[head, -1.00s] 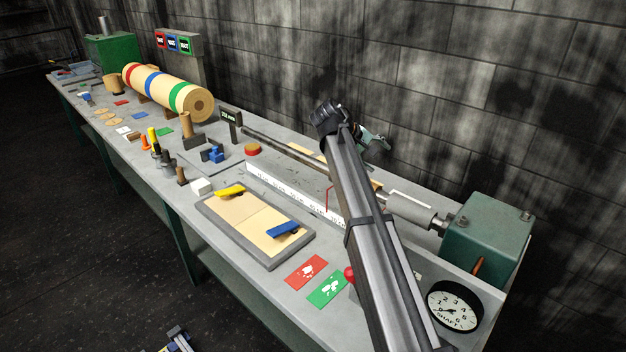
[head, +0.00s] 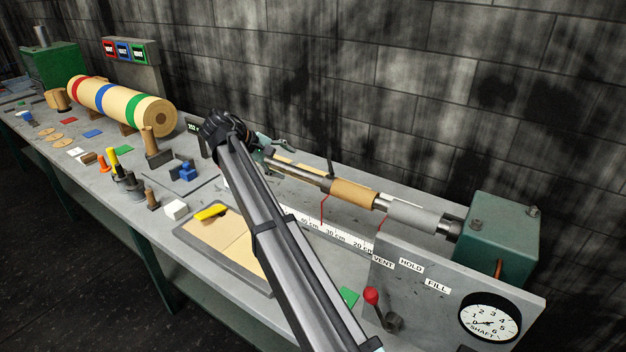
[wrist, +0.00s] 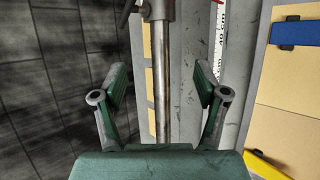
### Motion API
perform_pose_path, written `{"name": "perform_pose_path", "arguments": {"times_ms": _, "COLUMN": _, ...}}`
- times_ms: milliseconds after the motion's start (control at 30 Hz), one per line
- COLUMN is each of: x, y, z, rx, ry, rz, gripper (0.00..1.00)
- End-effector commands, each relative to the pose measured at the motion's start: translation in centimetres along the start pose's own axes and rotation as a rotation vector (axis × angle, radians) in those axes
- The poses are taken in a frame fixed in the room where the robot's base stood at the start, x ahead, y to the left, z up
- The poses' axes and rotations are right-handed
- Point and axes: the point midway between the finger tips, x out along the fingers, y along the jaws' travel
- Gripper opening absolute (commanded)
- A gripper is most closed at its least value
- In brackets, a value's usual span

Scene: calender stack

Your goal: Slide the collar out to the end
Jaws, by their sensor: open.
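A steel shaft (head: 290,168) runs left from the green housing (head: 497,237) at the bench's right. A short metal collar (head: 325,184) with a dark upright lever (head: 330,160) appears to sit on it, left of a tan sleeve (head: 353,194) and a wider grey cylinder (head: 412,217). In the wrist view the collar (wrist: 158,10) is at the top edge, cut off by the frame. My gripper (head: 272,148) is open and empty, left of the collar. In the wrist view my gripper (wrist: 160,86) has a finger on each side of the bare shaft, apart from it.
A white centimetre scale (head: 330,234) runs along the shaft's front. A control panel (head: 430,290) with a red-knobbed lever (head: 371,296) and dial (head: 489,317) stands in front at right. A shallow tray (head: 215,245) lies nearby.

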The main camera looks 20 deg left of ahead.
Motion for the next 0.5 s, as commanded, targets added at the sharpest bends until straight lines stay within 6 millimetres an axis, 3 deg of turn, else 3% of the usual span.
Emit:
{"name": "perform_pose_path", "arguments": {"times_ms": 167, "x": 1.7, "y": 0.1, "z": 0.1, "rx": 0.0, "ry": -0.001, "rz": 0.0, "gripper": 0.73}}
{"name": "perform_pose_path", "arguments": {"times_ms": 500, "x": 8.0, "y": 0.2, "z": 0.2, "rx": 0.0, "ry": -0.002, "rz": -0.002, "gripper": 0.73}}
